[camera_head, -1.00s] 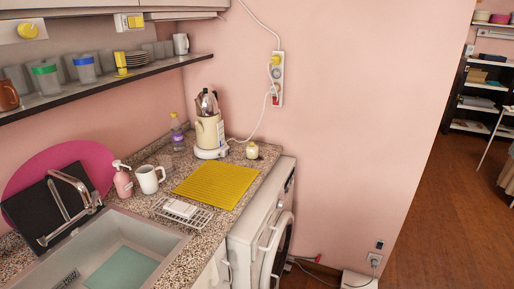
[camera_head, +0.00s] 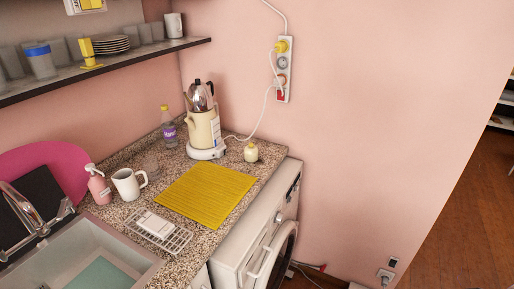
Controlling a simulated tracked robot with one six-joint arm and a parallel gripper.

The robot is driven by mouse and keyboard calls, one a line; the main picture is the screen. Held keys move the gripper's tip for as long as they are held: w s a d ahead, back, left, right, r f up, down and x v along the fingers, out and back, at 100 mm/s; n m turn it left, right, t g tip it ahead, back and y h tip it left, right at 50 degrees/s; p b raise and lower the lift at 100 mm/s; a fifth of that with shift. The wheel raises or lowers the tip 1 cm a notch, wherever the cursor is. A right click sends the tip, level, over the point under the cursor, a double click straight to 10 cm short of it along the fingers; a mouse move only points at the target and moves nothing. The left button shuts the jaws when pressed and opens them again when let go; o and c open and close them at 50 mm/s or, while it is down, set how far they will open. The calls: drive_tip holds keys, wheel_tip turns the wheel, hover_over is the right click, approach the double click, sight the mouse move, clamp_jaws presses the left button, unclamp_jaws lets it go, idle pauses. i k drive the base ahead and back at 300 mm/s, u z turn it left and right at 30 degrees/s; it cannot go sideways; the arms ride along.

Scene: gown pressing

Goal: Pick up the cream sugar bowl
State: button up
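The cream sugar bowl (camera_head: 251,153) is a small, rounded pot with a yellowish top. It stands upright on the speckled countertop (camera_head: 235,173), near the back right corner by the wall. It is to the right of the kettle's white base and behind the yellow mat. Nothing covers it in this view. My gripper is not in view.
A yellow mat (camera_head: 206,195) lies in front of the bowl. A cream kettle (camera_head: 204,130) with a cord stands left of it. A white mug (camera_head: 128,184), pink soap bottle (camera_head: 98,186), wire rack (camera_head: 160,232) and sink (camera_head: 60,255) are further left. A washing machine (camera_head: 262,245) stands at the right.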

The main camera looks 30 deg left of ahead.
sight(251, 152)
drive_tip(key=i, duration=1.1)
drive_tip(key=u, duration=3.85)
